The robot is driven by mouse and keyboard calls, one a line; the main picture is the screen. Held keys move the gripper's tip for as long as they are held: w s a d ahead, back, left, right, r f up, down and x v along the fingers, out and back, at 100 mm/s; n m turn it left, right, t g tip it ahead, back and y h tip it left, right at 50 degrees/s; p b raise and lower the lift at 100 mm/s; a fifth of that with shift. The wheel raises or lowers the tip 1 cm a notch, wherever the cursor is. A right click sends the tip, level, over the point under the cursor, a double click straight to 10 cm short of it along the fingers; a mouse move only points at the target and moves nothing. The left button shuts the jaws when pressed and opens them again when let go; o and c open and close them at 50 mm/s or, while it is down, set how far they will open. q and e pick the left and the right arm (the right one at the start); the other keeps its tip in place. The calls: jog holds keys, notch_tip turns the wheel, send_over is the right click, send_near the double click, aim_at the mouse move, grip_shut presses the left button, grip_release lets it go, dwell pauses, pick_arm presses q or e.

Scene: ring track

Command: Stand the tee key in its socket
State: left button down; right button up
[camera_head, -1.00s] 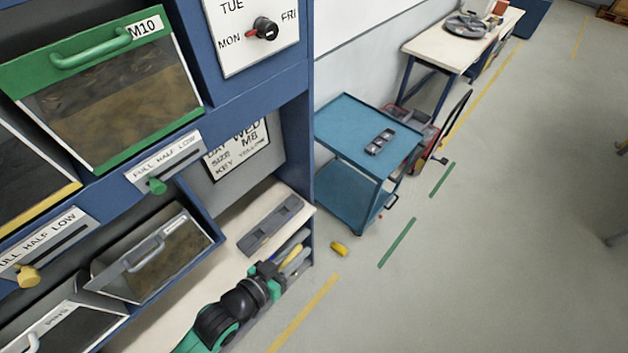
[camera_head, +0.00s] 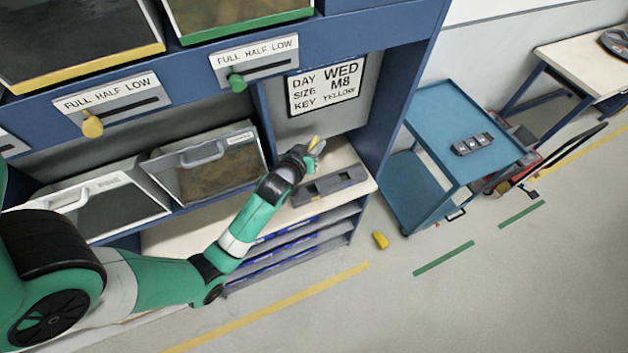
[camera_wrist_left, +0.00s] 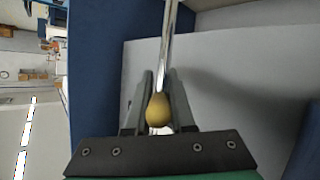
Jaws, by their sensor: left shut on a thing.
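My left gripper (camera_head: 310,150) is raised over the pale bench, in front of the sign. It is shut on the yellow tee key (camera_head: 314,142). In the left wrist view, the key's rounded yellow end (camera_wrist_left: 158,110) sits between the two fingers (camera_wrist_left: 158,112) and its shiny metal bar runs up out of the picture. A grey block (camera_head: 330,186) with dark recesses lies on the bench below the gripper, apart from it; I cannot tell whether it holds the key's socket. My right gripper is not in view.
A sign (camera_head: 325,86) reads day WED, size M8, key YELLOW. Bins (camera_head: 208,168) stand left of the gripper. A yellow object (camera_head: 380,240) lies on the floor. Blue-edged shelves (camera_head: 300,240) sit below the bench.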

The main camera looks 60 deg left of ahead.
pick_arm(q)
notch_tip(320, 180, down, 11)
jog(key=b, duration=0.2)
jog(key=shift+r, duration=0.2)
jog(key=shift+f+b, duration=1.1)
jog(key=shift+f, duration=0.75)
jog(key=shift+f, duration=0.1)
jog(key=c, duration=0.8)
grip_release()
jog(key=shift+o, duration=0.2)
